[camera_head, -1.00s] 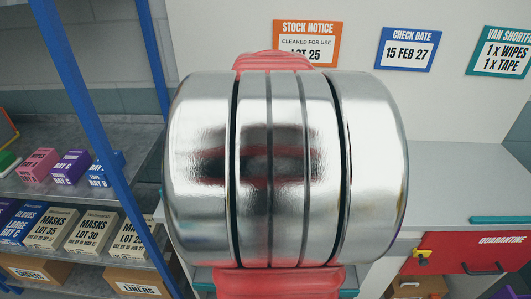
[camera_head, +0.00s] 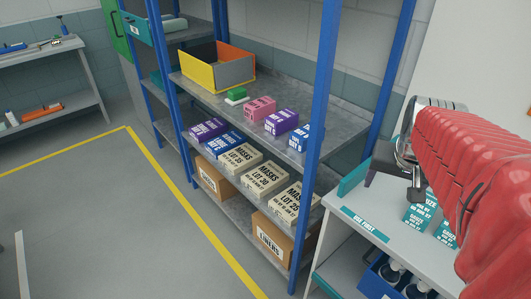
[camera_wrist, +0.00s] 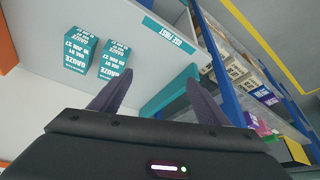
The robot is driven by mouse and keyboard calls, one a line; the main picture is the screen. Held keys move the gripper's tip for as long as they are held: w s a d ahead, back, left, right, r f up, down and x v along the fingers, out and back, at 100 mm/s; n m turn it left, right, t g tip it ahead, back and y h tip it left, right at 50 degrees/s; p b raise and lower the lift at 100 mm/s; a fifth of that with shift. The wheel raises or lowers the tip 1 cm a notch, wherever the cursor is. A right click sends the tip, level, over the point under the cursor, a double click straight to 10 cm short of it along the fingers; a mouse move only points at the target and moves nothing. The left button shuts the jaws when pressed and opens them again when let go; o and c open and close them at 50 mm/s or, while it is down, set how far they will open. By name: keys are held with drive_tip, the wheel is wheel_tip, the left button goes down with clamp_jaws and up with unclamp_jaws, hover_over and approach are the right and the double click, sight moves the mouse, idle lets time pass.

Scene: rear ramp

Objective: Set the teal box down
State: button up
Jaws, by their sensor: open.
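Two teal gauze boxes stand side by side on the white bench (camera_head: 345,205). In the head view the nearer-to-gripper box (camera_head: 418,214) and the second box (camera_head: 446,234) are partly behind my red arm. The wrist view shows them at upper left, one (camera_wrist: 80,49) beside the other (camera_wrist: 116,60). My gripper (camera_wrist: 155,92) is open, with nothing between its two dark fingers. The boxes lie apart from the fingers, beyond the left finger in the wrist view. In the head view my gripper (camera_head: 383,168) is over the bench's left part, its fingertips partly hidden.
A teal "USE FIRST" label (camera_head: 365,223) runs along the bench edge, and a teal lip (camera_head: 355,177) stands at its end. A blue bin (camera_head: 385,280) with bottles is below. The blue-posted shelf (camera_head: 323,120) with masks cartons is close left. Floor farther left is clear.

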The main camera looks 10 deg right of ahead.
drive_tip(key=s+a+n+y, duration=0.1)
drive_tip(key=s+a+n, duration=0.1)
drive_tip(key=a, duration=1)
drive_tip(key=s+a+n+t+y, duration=0.1)
drive_tip(key=a+n, duration=0.4)
drive_tip(key=a, duration=0.7)
drive_tip(key=shift+s+f+n+t+y, duration=0.35)
drive_tip(key=shift+s+y, duration=0.15)
drive_tip(key=shift+s, duration=0.55)
